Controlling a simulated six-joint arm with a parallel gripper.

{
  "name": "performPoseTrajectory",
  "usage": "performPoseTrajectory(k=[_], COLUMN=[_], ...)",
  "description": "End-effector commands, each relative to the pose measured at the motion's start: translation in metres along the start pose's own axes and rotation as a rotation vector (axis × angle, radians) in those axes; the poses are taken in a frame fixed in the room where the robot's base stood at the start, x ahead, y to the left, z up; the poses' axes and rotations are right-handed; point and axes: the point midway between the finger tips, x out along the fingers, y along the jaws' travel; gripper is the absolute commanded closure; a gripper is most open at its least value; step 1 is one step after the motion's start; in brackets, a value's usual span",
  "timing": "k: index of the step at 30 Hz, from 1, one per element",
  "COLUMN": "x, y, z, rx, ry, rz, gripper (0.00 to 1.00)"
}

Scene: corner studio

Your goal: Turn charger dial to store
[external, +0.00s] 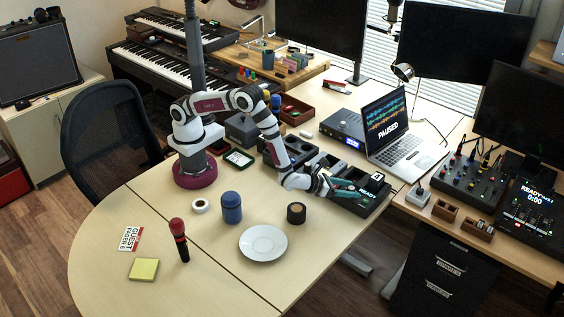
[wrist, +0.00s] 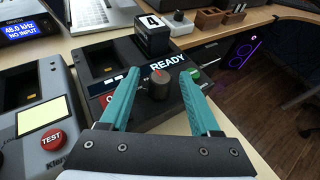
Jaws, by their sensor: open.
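The charger (wrist: 105,57) is a black unit with a bright READY display (wrist: 167,63). Its dark round dial (wrist: 160,88) has a red mark on top. My gripper (wrist: 160,74) is open, with its two teal fingers on either side of the dial and visible gaps between. I cannot tell from this angle whether the fingertips are level with the dial. In the external view my gripper (external: 345,188) is over the charger (external: 372,200), and the dial is too small or hidden to make out. The dial's position labels are not readable.
A black block marked 4 (wrist: 153,35) stands at the charger's back. A green button (wrist: 194,74) is close to the right finger. A grey unit with a red TEST button (wrist: 52,140) sits to the left. A white plate (external: 263,243) lies in front on the table.

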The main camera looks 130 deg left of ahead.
Motion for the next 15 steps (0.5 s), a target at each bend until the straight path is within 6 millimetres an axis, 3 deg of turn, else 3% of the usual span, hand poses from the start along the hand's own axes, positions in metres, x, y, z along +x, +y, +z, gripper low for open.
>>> performPoseTrajectory(k=[4,11,15], x=[0.0102,0.0112,0.011], y=[0.0002,0.0001,0.0001], z=[0.0,0.0001,0.0001], rx=[0.001,0.001,0.001], ry=[0.0,0.0,0.0], rz=[0.0,0.0,0.0], gripper=[0.37,0.37,0.58])
